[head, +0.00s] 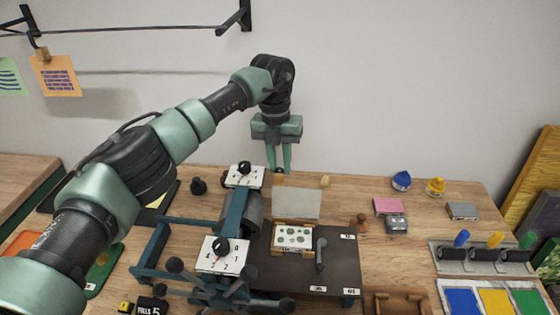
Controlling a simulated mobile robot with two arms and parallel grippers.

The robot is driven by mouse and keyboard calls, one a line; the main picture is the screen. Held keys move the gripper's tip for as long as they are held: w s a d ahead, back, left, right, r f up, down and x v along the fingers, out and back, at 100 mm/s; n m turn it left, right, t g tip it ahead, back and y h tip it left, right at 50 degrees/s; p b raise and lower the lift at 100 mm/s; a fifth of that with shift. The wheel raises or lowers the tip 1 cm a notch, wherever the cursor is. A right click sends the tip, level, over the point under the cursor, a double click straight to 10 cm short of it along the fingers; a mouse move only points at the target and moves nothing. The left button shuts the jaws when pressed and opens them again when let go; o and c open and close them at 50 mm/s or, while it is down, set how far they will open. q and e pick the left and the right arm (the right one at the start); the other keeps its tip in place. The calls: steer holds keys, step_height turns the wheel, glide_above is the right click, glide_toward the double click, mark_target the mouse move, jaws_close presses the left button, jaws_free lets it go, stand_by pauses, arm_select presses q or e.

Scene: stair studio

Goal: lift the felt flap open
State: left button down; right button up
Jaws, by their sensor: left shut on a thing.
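The felt flap (296,204) is a pale grey sheet standing raised at the back edge of a small wood-framed bed. A small orange tab (279,181) shows at its top left corner. In front of the flap lies a white sheet with green spots (293,238), uncovered. My left gripper (280,168) points down from behind, its fingers together on the tab at the flap's top edge; the fingertips are small in the picture. My right gripper is out of view.
A press with a grey roller (255,212) and numbered dial plates (222,256) stands left of the flap. Blue (401,181) and yellow (436,187) pots, a pink block (388,206) and a colour rack (485,254) stand farther right.

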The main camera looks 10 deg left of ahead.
arm_select(q)
steer(key=shift+w+a+f, duration=0.1)
steer(key=shift+w+a, duration=0.1)
steer(key=c, duration=1.6)
jaws_free()
steer(key=shift+o, duration=0.3)
steer(key=shift+w+f, duration=0.1)
step_height(320, 180, up, 7)
steer(key=w+b, duration=0.1)
steer(key=b, duration=0.1)
steer(key=shift+a, duration=0.3)
steer(key=shift+r, duration=0.2)
